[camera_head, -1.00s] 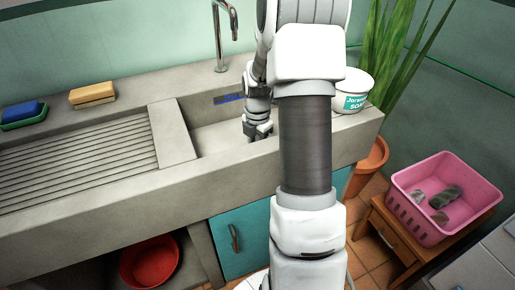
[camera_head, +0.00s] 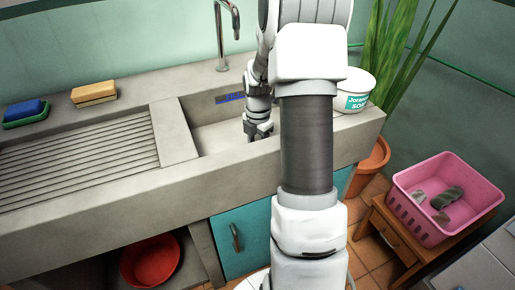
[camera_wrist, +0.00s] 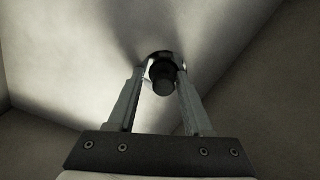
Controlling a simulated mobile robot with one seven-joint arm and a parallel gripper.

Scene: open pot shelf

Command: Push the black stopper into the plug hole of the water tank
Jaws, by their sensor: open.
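The water tank is the grey stone basin (camera_head: 208,140) in the counter; my arm hides its right part. My gripper (camera_head: 258,135) points down into it. In the wrist view my gripper (camera_wrist: 160,71) is open, with one finger on each side of the black stopper (camera_wrist: 163,85). The stopper sits between the fingertips, and I cannot tell whether either finger touches it. A bright metal rim, seemingly of the plug hole (camera_wrist: 151,62), shows around the stopper's far end. How deep the stopper sits is hidden. The stopper is not visible in the head view.
The tap (camera_head: 221,35) rises behind the basin. A soap tub (camera_head: 354,90) stands on the counter to the right. The ribbed drainboard (camera_head: 80,160) and a yellow sponge (camera_head: 93,93) are to the left. The basin walls enclose my gripper closely.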

